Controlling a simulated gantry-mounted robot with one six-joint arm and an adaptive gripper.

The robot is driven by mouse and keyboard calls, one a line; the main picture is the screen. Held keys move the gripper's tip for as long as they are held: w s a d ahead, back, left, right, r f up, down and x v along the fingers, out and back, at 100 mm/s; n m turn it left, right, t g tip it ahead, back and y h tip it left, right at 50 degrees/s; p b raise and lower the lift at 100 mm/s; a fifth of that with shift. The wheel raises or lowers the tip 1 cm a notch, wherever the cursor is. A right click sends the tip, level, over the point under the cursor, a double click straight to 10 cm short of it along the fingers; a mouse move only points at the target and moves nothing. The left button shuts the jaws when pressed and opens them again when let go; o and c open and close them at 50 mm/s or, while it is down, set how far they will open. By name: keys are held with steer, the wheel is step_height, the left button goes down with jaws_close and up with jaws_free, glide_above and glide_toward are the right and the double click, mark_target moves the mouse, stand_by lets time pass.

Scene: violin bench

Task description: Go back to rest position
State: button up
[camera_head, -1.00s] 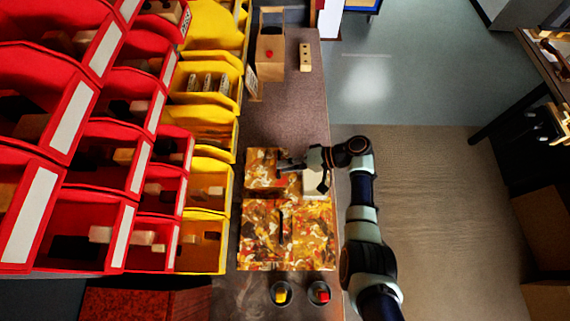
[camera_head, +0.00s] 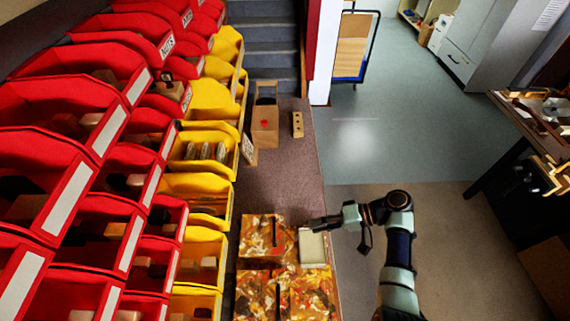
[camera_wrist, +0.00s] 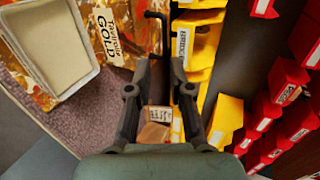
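My gripper (camera_head: 316,224) is over the bench beside the patterned boxes, at the left end of my arm. In the wrist view my gripper (camera_wrist: 160,66) has a visible gap between its two dark fingers, and it looks open. A dark bent rod (camera_wrist: 165,30) shows between and beyond the fingertips; I cannot tell whether it touches them or lies on a box. A patterned box (camera_head: 254,246) lies just left of my gripper. A pale open tray (camera_head: 312,250) is right below it, and the tray also shows in the wrist view (camera_wrist: 58,45).
Red bins (camera_head: 75,140) and yellow bins (camera_head: 205,140) fill the left side. A wooden box (camera_head: 265,128) and a small block with holes (camera_head: 297,125) stand on the bench's far part. Open floor (camera_head: 365,150) lies right of the bench.

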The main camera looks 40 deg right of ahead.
steer(key=w+a+n+h, duration=0.1)
steer(key=w+a, duration=0.2)
steer(key=a, duration=0.2)
steer(key=w+a+n+g+h, duration=0.1)
steer(key=w+a+n+h, duration=0.1)
steer(key=a, duration=0.3)
steer(key=w+a+r+n+g+h, duration=0.1)
steer(key=w+a+h, duration=0.1)
steer(key=w+a, duration=0.2)
steer(key=shift+a+n, duration=0.3)
steer(key=shift+a, duration=0.2)
steer(key=s+a+r+n+t+h, duration=0.2)
steer(key=s+a+r+t+h, duration=0.1)
steer(key=a+r, duration=0.6)
steer(key=s+a+r+n+t+h, duration=0.2)
steer(key=a+r+t, duration=0.1)
steer(key=a+r, duration=0.6)
step_height(320, 180, up, 26)
steer(key=d+p, duration=0.2)
steer(key=p, duration=2.3)
steer(key=shift+m+p, duration=0.3)
